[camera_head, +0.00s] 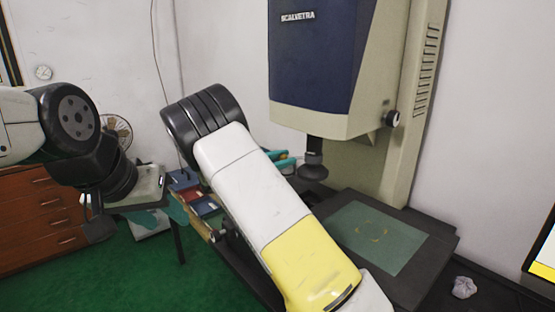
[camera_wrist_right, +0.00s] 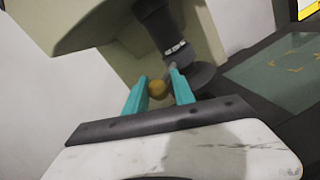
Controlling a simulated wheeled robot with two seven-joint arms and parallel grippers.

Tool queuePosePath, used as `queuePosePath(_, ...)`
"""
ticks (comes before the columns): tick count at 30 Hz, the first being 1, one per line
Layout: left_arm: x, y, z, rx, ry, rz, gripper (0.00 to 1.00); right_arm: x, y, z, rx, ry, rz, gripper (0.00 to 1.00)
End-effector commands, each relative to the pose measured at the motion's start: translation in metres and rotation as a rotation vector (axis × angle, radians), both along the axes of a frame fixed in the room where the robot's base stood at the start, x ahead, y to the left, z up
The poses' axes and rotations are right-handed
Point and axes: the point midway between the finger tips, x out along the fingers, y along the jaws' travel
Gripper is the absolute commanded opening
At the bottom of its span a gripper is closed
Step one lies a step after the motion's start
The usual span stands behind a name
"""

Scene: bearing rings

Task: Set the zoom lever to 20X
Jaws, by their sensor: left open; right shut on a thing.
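The zoom lever's round brass-coloured knob (camera_wrist_right: 158,89) sits between the teal fingertips of my right gripper (camera_wrist_right: 160,86) in the right wrist view. The gripper is shut on it. The lever is beside the dark lens barrel (camera_wrist_right: 160,22), which carries a small white marking too small to read. In the head view the lens (camera_head: 314,160) hangs below the blue and cream machine head, and my right gripper's teal fingers (camera_head: 284,161) are just left of it, partly hidden by my arm. My left gripper (camera_head: 176,211) is open at the left, away from the machine.
The measuring machine (camera_head: 325,60) stands on a dark base. Its green-grey stage plate (camera_head: 380,238) looks bare apart from yellowish marks. A crumpled white piece (camera_head: 464,287) lies at right by a screen edge (camera_head: 542,262). Blue and red boxes (camera_head: 187,190) and wooden drawers (camera_head: 40,215) are left.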

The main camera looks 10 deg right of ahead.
Motion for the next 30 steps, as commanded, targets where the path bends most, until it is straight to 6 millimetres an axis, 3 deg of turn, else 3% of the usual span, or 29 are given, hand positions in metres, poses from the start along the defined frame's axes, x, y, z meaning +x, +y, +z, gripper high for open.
queuePosePath(11, 0.0, 0.0, 0.0, 0.0, 0.0, 0.0, 0.47, -0.003, 0.004, 0.001, 0.002, 0.001, 0.125, 0.0)
queuePosePath(30, 0.0, 0.0, 0.0, 0.0, 0.0, 0.0, 0.47, -0.039, -0.011, 0.0, 0.002, 0.002, 0.53, 0.0)
